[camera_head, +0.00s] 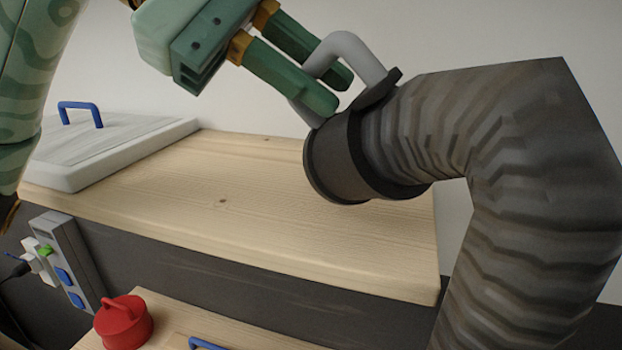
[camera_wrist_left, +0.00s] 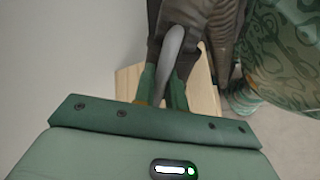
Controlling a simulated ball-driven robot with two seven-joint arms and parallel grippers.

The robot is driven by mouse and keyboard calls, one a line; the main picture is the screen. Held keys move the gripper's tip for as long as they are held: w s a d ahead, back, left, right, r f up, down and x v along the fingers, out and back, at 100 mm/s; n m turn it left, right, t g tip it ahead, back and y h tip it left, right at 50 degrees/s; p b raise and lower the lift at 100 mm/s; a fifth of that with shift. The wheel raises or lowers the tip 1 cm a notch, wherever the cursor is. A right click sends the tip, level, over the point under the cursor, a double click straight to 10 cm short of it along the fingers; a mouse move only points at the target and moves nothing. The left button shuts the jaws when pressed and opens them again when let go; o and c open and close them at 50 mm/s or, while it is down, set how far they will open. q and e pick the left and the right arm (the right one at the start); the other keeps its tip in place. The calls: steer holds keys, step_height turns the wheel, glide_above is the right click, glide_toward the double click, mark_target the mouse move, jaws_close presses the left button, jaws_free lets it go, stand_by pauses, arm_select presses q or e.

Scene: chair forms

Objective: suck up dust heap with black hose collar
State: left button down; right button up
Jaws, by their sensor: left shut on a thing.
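The black hose collar (camera_head: 335,165) is the dark ring at the mouth of a thick ribbed grey hose (camera_head: 540,170). It is held tilted above the right part of the wooden bench top, its mouth facing left and down. A grey loop handle (camera_head: 350,50) stands on the collar. My left gripper (camera_head: 335,92) is shut on this handle. The handle also shows between the fingers in the left wrist view (camera_wrist_left: 172,50). I cannot make out a dust heap in either view. My right gripper is not in view.
The wooden bench top (camera_head: 150,185) is largely bare. A pale grey panel (camera_head: 110,150) with a blue handle lies on its left end. Below are a power strip (camera_head: 70,255) with plugs and a red knobbed lid (camera_head: 123,325) on a lower wooden surface. The hose fills the right side.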

arm_select(q)
steer(key=shift+r, duration=0.15)
step_height(320, 180, up, 3)
steer(key=shift+f+p, duration=0.1)
steer(key=shift+p, duration=0.75)
steer(key=shift+r, duration=3.5)
